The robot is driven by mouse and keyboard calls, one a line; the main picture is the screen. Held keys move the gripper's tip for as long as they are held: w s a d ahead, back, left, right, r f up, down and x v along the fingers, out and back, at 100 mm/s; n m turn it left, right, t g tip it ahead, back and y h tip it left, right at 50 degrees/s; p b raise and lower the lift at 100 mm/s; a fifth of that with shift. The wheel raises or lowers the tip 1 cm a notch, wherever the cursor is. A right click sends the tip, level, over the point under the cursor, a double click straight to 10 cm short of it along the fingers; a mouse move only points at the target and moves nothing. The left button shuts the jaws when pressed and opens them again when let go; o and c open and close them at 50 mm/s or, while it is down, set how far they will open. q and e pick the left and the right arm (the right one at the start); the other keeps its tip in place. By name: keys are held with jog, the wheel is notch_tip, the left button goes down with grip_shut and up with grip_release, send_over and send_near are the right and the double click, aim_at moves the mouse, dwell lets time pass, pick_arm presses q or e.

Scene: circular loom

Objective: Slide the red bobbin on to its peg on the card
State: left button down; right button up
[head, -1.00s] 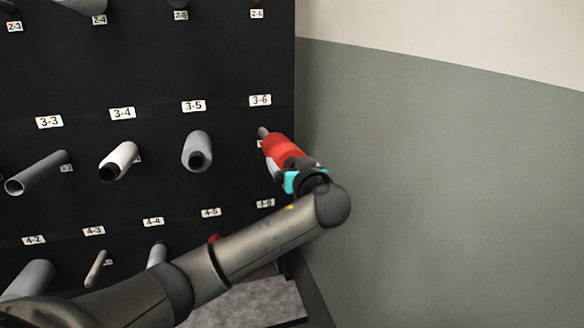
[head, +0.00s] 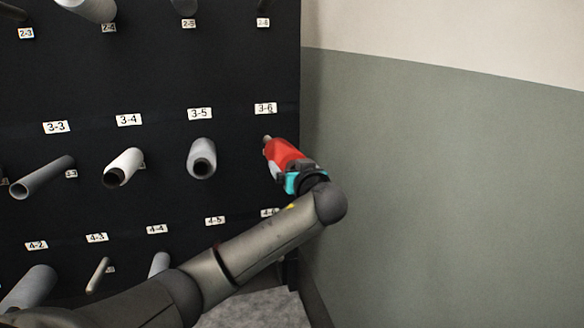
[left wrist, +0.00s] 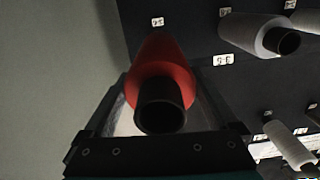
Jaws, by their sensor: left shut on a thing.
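The red bobbin (head: 284,152) is in front of the dark card, below the label 3-6 (head: 265,108). It slants, its far end toward the card and its near end down to the right. A short pale stub (head: 266,139), seemingly its peg, shows at that far end; I cannot tell how far it reaches inside. My left gripper (head: 283,171) is shut on the bobbin near its near end. In the left wrist view the red bobbin (left wrist: 165,65) lies between the fingers, its dark hollow tube end toward me. My right gripper is not in view.
The grey bobbin under 3-5 (head: 202,158) and the white bobbin under 3-4 (head: 123,167) stand to the left. A thin bare peg (head: 97,275) shows lower left. The green-and-cream wall (head: 440,180) is to the right, with open room before it.

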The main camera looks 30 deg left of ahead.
pick_arm(q)
jog(key=shift+b+x, duration=1.25)
jog(key=shift+x, duration=1.2)
jog(key=shift+r, duration=0.1)
jog(key=shift+b+x, duration=1.45)
jog(key=shift+x, duration=0.95)
jog(key=shift+w+a, duration=0.1)
jog(key=shift+a, duration=0.15)
